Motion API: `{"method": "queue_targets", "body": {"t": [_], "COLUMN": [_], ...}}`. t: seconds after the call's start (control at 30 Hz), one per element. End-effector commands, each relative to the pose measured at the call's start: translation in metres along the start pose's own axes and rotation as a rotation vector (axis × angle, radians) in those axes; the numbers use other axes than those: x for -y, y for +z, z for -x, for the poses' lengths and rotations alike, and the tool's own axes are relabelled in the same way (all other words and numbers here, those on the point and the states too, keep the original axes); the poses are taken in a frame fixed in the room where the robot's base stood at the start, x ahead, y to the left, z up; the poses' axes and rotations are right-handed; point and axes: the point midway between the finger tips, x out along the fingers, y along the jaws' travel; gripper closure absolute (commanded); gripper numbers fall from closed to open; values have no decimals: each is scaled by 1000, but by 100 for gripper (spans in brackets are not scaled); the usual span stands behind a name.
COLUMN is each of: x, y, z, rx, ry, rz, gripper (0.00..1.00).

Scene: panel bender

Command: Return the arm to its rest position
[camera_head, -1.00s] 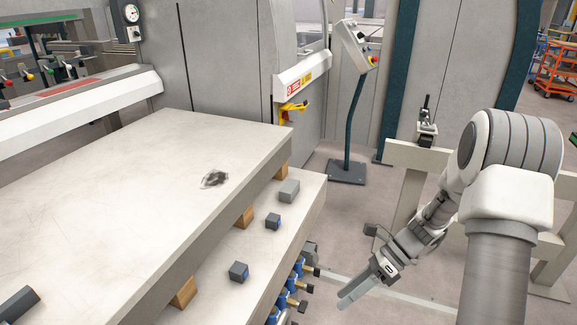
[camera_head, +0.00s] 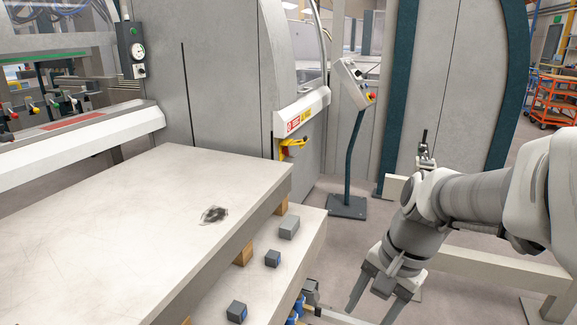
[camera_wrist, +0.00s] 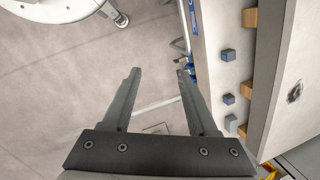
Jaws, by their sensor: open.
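My gripper (camera_head: 378,300) hangs at the lower right in the head view, fingers pointing down over the floor. It is to the right of the sheet table and apart from it. In the wrist view my gripper (camera_wrist: 158,78) shows two spread grey fingers with nothing between them but floor. My arm (camera_head: 470,200) reaches in from the right edge.
A pale table (camera_head: 120,230) with a dark smudge (camera_head: 214,215) stands left. Small grey-blue blocks (camera_head: 272,258) lie on its lower ledge. A control pedestal (camera_head: 352,150) stands behind. A beige frame (camera_head: 480,262) is behind my arm.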

Motion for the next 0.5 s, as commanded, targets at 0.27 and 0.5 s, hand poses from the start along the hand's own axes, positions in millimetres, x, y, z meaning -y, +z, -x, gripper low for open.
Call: {"method": "queue_targets", "body": {"t": [0.27, 0.5], "x": [-15, -30], "y": [25, 43], "z": [35, 59], "rx": [-204, -383], "ry": [-7, 9], "rz": [332, 607], "gripper": [41, 41]}}
